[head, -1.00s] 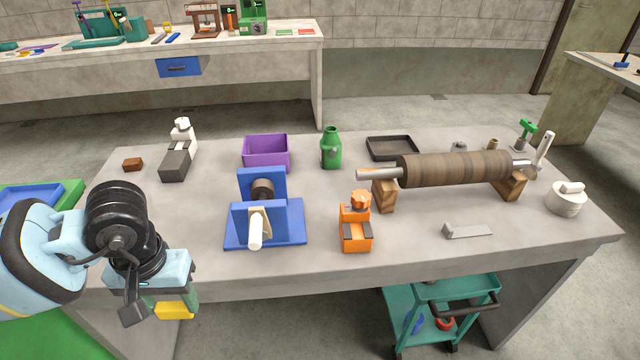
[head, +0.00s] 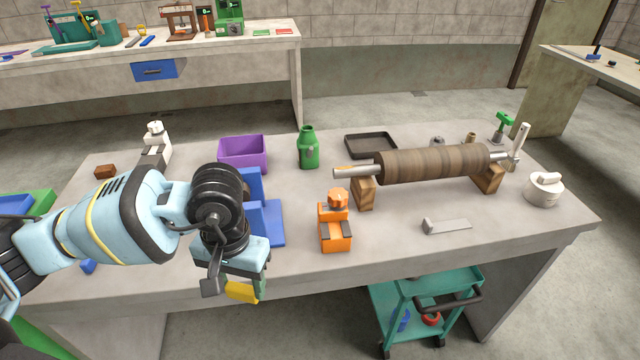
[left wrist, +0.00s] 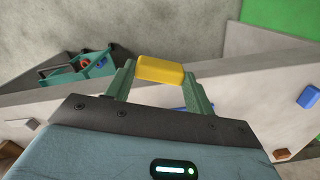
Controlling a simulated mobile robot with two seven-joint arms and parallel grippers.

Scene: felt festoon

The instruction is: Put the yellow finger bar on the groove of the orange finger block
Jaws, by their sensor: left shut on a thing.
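My left gripper (head: 252,287) is shut on the yellow finger bar (head: 241,292) and holds it by the table's front edge, left of the orange block. In the left wrist view the yellow bar (left wrist: 160,69) sits between the two green fingertips of the gripper (left wrist: 162,80). The bar and the block are well apart. My right gripper is not in view.
A blue stand (head: 270,222) is partly hidden behind my left arm. A wooden roller (head: 430,163) on wooden supports lies right of the orange block. A grey angled piece (head: 447,226) lies in front of it. A teal cart (head: 385,312) stands below the table. The tabletop before the orange block is clear.

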